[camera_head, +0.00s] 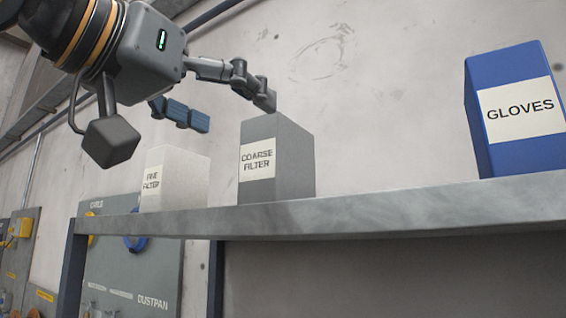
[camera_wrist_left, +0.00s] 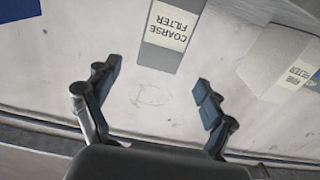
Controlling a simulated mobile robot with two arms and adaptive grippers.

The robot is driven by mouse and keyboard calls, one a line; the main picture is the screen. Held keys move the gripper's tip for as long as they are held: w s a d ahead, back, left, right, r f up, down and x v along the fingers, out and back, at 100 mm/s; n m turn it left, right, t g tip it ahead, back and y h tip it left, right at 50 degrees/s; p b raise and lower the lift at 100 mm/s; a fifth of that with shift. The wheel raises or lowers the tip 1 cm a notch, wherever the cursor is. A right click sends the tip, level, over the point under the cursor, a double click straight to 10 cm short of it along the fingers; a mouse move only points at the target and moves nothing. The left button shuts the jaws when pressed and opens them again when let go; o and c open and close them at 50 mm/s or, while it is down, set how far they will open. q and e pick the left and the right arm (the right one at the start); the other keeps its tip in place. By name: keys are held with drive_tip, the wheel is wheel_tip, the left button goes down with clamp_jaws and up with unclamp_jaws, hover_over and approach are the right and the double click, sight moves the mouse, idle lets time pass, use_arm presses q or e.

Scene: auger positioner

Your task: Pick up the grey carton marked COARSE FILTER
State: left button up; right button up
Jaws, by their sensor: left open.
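The grey carton marked COARSE FILTER (camera_head: 292,160) stands upright on the shelf, its white label facing me. In the left wrist view the carton (camera_wrist_left: 160,58) appears upside down at the top middle, beyond the fingertips. My left gripper (camera_head: 236,112) is open and empty, at about the height of the carton's top. In the head view one finger overlaps the carton's top edge and the other is to its left. In the left wrist view the fingers (camera_wrist_left: 157,78) are spread, with bare wall between them; contact cannot be told. My right gripper is not in view.
A pale carton marked FINE FILTER (camera_head: 186,178) stands close on the left. A blue GLOVES box (camera_head: 505,75) stands far right on the shelf (camera_head: 400,207), with free room between it and the grey carton. The wall (camera_head: 390,90) is behind. A grey tool board (camera_head: 150,275) hangs below.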

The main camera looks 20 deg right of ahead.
sight(259, 125)
use_arm(q)
drive_tip(key=p+x, duration=0.1)
drive_tip(key=x, duration=0.4)
drive_tip(key=shift+r, duration=0.1)
drive_tip(key=shift+w+d+p, duration=0.2)
drive_tip(key=shift+d+p, duration=0.25)
drive_tip(key=p+x, duration=0.3)
drive_tip(key=x, duration=0.1)
drive_tip(key=shift+w+r, duration=0.1)
drive_tip(key=shift+w, duration=0.05)
drive_tip(key=shift+w+d, duration=0.2)
drive_tip(key=shift+d, duration=0.2)
drive_tip(key=shift+a, duration=0.2)
drive_tip(key=c, duration=1.4)
drive_tip(key=shift+c, duration=0.2)
